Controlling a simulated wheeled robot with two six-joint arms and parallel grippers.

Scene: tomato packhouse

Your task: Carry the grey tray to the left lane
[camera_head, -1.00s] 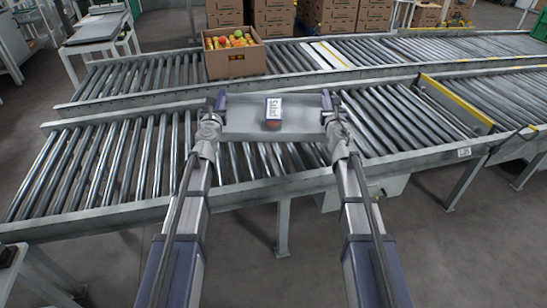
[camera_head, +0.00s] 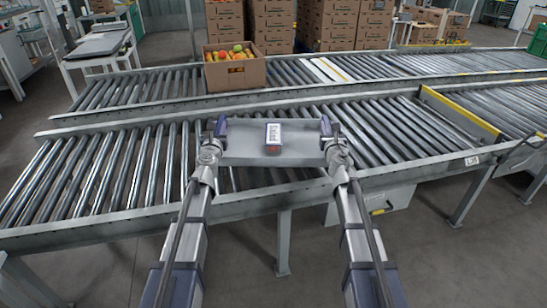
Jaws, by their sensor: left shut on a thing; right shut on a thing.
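The grey tray (camera_head: 243,142) is held level between my two grippers over the near roller lane (camera_head: 115,170). A small white carton with dark lettering (camera_head: 273,134) stands on it, with a small red-orange thing at its foot. My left gripper (camera_head: 220,128) is shut on the tray's left end. My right gripper (camera_head: 326,128) is shut on its right end. The fingertips are partly hidden, and I cannot tell how high the tray is above the rollers.
A cardboard box of tomatoes (camera_head: 236,72) stands on the far roller lane (camera_head: 150,86). A yellow-topped divider (camera_head: 460,108) crosses the near lane at the right. Stacked cartons (camera_head: 330,22) stand behind. The near lane's left part is bare.

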